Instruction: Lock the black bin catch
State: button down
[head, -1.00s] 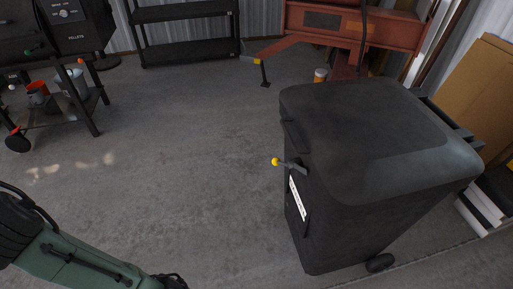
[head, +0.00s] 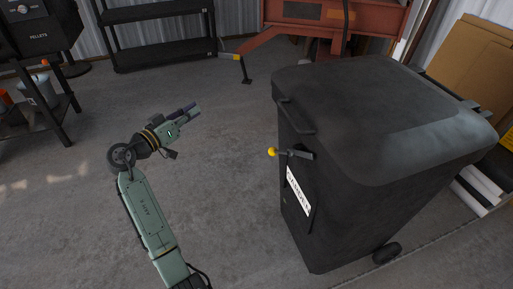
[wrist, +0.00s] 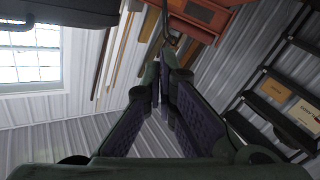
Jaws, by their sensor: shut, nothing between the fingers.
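The black bin (head: 370,130) stands upright on the concrete floor at the right in the head view, its lid down. The catch (head: 290,153) is on the bin's left-facing side, just below the lid edge, a dark lever with a yellow knob (head: 271,152) pointing left. A white label (head: 298,191) is below it. My gripper (head: 193,107) is left of the bin, apart from the catch, pointing right and slightly up. In the wrist view my gripper's fingers (wrist: 165,75) are together with nothing between them. The bin's catch is not seen in that view.
A black shelf rack (head: 160,35) and a red machine (head: 335,18) stand at the back. A grill (head: 35,85) is at the left. Cardboard (head: 465,60) leans behind the bin at right. The floor between my arm and the bin is clear.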

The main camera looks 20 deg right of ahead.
aim_at(278, 152)
jog(key=s+d+f+m+g+h+b, duration=0.1)
jog(key=s+d+f+m+g+h, duration=0.1)
jog(key=s+d+f+g, duration=0.1)
jog(key=s+d+f+m+g+h+b, duration=0.1)
jog(key=s+d+f+m+g+h, duration=0.2)
jog(key=d+g, duration=0.3)
jog(key=shift+s+d+f, duration=0.65)
jog(key=shift+d+f, duration=0.25)
jog(key=shift+d, duration=0.15)
jog(key=d+r+p, duration=0.2)
jog(key=d, duration=0.8)
jog(key=f, duration=0.2)
jog(key=a+f, duration=0.1)
jog(key=f, duration=0.1)
jog(key=shift+s+f, duration=0.1)
jog(key=shift+s, duration=0.3)
